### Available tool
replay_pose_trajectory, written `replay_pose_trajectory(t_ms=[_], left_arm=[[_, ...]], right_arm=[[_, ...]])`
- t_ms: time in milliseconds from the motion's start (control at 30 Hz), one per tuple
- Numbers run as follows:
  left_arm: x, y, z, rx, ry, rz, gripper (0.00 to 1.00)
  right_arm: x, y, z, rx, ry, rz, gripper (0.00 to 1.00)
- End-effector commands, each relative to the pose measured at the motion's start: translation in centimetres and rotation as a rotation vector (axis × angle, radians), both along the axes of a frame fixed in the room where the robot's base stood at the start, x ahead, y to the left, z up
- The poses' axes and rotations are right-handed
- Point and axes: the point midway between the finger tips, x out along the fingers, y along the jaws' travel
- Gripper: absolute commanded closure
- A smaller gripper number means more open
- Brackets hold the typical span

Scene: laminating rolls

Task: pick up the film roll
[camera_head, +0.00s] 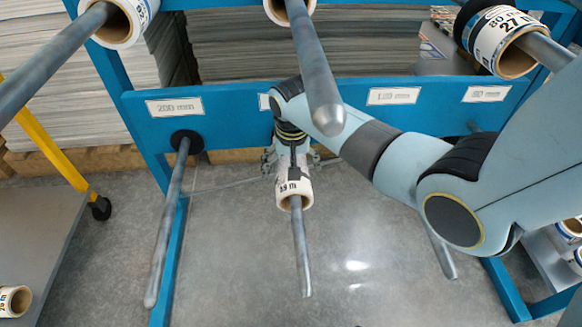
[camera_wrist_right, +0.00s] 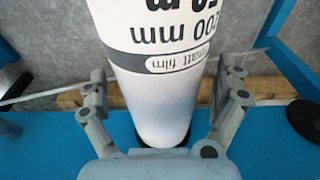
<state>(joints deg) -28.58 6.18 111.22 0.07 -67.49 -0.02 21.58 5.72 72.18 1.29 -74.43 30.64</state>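The film roll (camera_head: 294,190) is white and sits on a grey peg low in the middle of the blue rack in the head view. The peg's bare end sticks out toward me. In the right wrist view the roll (camera_wrist_right: 165,85) shows upside-down print reading "200 mm" and "matt film". My right gripper (camera_head: 292,163) is at the rack end of the roll, partly hidden by my right arm. In the wrist view its fingers (camera_wrist_right: 167,80) stand open on both sides of the roll, with small gaps. My left gripper is not in view.
Other rolls hang on upper pegs, at top left (camera_head: 118,24) and top right (camera_head: 505,42). An empty peg (camera_head: 168,225) juts out at left. Another roll (camera_head: 14,301) lies on a grey cart (camera_head: 45,235). Open floor (camera_head: 350,270) lies below the pegs.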

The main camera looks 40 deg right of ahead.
Motion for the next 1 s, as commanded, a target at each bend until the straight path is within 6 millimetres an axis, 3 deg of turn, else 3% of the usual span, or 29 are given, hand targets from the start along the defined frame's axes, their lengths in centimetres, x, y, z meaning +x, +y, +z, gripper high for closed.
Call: replay_pose_trajectory(t_ms=[67, 533, 933, 1000], left_arm=[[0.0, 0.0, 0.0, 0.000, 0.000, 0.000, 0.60], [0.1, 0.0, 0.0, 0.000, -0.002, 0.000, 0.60], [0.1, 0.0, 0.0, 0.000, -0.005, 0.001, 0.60], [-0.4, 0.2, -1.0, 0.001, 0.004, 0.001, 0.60]], right_arm=[[0.0, 0.0, 0.0, 0.000, 0.000, 0.000, 0.13], [0.0, 0.0, 0.0, 0.000, 0.000, 0.000, 0.75], [0.0, 0.0, 0.3, -0.001, -0.001, 0.000, 0.77], [0.0, -0.1, 0.5, 0.000, -0.002, 0.000, 0.77]])
